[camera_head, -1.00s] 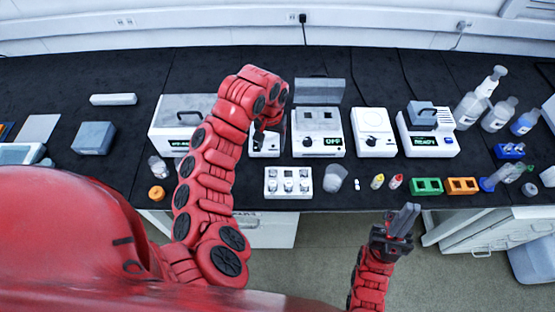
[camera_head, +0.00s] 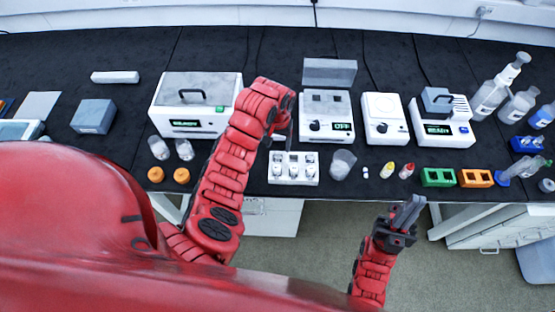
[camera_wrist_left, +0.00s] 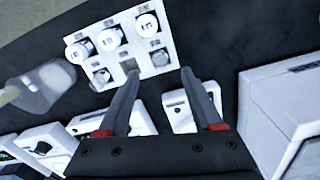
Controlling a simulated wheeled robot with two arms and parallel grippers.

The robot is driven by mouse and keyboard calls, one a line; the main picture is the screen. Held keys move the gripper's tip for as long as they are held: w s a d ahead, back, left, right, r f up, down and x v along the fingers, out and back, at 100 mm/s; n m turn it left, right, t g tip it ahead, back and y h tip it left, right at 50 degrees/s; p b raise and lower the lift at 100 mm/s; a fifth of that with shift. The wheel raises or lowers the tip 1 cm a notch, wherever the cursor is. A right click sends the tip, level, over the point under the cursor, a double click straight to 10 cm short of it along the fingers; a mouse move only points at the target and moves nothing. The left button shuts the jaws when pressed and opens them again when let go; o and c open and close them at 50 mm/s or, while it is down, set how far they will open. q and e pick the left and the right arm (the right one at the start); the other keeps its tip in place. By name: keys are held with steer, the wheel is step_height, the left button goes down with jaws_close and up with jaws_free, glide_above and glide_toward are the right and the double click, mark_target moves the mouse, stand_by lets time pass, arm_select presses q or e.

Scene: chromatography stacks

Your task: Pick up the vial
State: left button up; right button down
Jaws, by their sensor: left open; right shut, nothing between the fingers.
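Several white-capped vials (camera_wrist_left: 147,24) stand in a white rack (camera_head: 293,181) at the front of the bench. The rack (camera_wrist_left: 127,42) also shows in the left wrist view, with numbers on some caps. My left gripper (camera_head: 287,143) is just above the back edge of the rack. In the left wrist view, its fingers (camera_wrist_left: 160,74) are apart with nothing held, their tips at the rack's near edge. Which vial is meant cannot be told. My right gripper (camera_head: 411,212) is shut and empty in front of the bench.
A clear beaker (camera_head: 342,164) stands right of the rack. Behind are a white device with a display (camera_head: 326,118) and another white device (camera_head: 384,120). A green rack (camera_head: 438,177) and an orange rack (camera_head: 476,178) sit further right.

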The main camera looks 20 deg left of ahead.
mark_target(277, 153)
arm_select(q)
steer(key=shift+f, duration=0.25)
step_height(277, 153, down, 4)
steer(key=shift+s+r+p, duration=0.1)
steer(key=shift+r+p, duration=0.05)
steer(key=shift+p, duration=0.8)
steer(key=shift+s+f, duration=0.1)
steer(key=shift+f, duration=0.4)
jaws_close()
